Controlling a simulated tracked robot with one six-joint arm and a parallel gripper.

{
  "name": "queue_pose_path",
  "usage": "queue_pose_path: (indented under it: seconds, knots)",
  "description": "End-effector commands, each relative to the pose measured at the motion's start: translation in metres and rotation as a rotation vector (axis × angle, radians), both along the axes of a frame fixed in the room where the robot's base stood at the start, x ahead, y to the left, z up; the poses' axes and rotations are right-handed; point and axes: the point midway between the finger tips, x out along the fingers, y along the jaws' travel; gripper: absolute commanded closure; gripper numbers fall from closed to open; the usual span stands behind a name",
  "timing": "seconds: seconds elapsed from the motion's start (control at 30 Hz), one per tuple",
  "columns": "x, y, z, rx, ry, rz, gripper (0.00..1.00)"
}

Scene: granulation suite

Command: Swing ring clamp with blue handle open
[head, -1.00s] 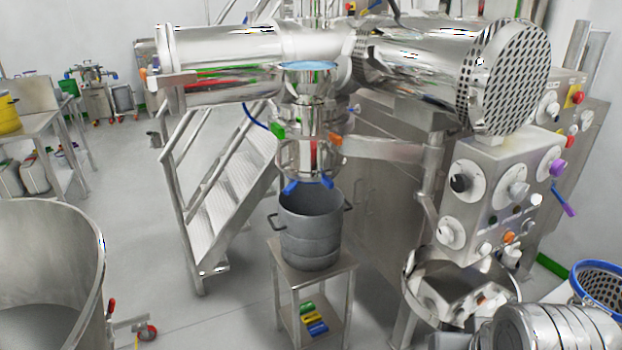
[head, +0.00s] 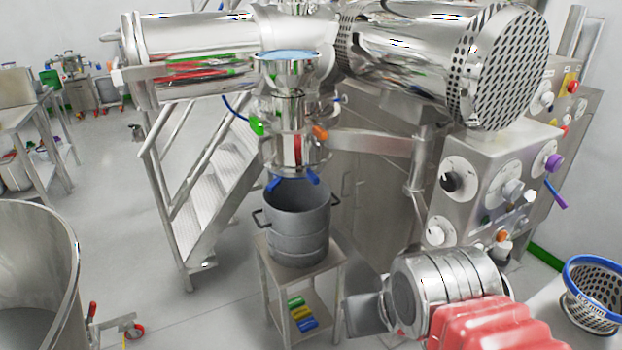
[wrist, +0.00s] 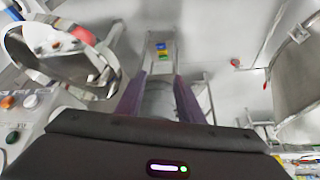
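The steel outlet column (head: 290,110) hangs above a grey pot (head: 297,225). A band around its lower part (head: 297,152) carries an orange knob (head: 320,133). Two blue handle-like parts (head: 313,179) stick out under the column. A thin blue curved lever or hose (head: 235,108) shows at its upper left. I cannot tell which blue part belongs to the ring clamp. My gripper (wrist: 161,92) shows two purple fingers, spread apart with nothing held between them. Its fingertips do not show in the head view. No blue clamp handle is clear in the wrist view.
The pot stands on a small steel stand (head: 262,262) with coloured blocks below. Steel stairs (head: 205,190) rise behind left. A control box with knobs (head: 478,185) stands right. A blue-rimmed basket (head: 597,262) is at far right. Open floor lies left of the stand.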

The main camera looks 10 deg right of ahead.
Motion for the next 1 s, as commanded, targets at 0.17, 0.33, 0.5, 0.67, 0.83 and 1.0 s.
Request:
queue_pose_path:
  seconds: [0.17, 0.33, 0.5, 0.67, 0.83, 1.0]
  knots:
    - [0.0, 0.0, 0.0, 0.0, 0.0, 0.0, 0.66]
    - [0.008, -0.003, 0.0, -0.007, -0.01, -0.007, 0.66]
    - [0.039, -0.007, -0.001, -0.031, -0.05, -0.026, 0.66]
    - [0.085, -0.021, -0.005, -0.064, -0.114, -0.046, 0.66]
    - [0.135, -0.033, -0.012, -0.092, -0.189, -0.05, 0.66]
    - [0.182, -0.041, -0.022, -0.106, -0.263, -0.041, 0.66]
